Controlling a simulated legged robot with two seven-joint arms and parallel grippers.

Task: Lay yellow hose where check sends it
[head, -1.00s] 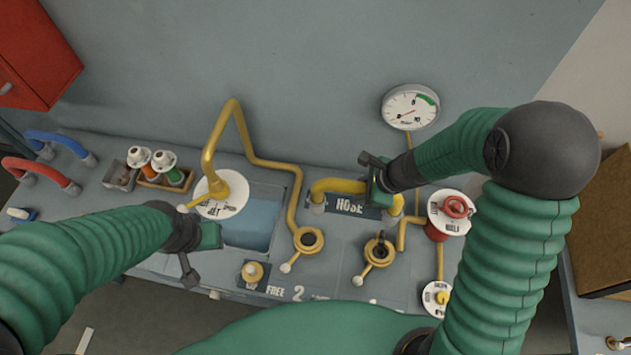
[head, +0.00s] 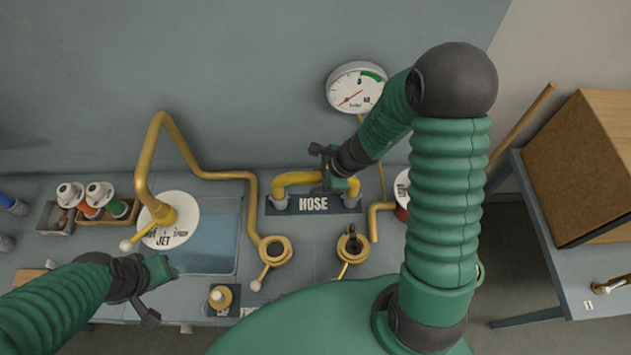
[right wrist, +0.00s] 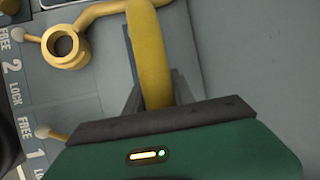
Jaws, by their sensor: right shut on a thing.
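A round gauge (head: 356,88) is on the wall behind. A red-based dial (head: 402,195) is mostly hidden by my right arm. A brown box (head: 590,170) stands on the right table.

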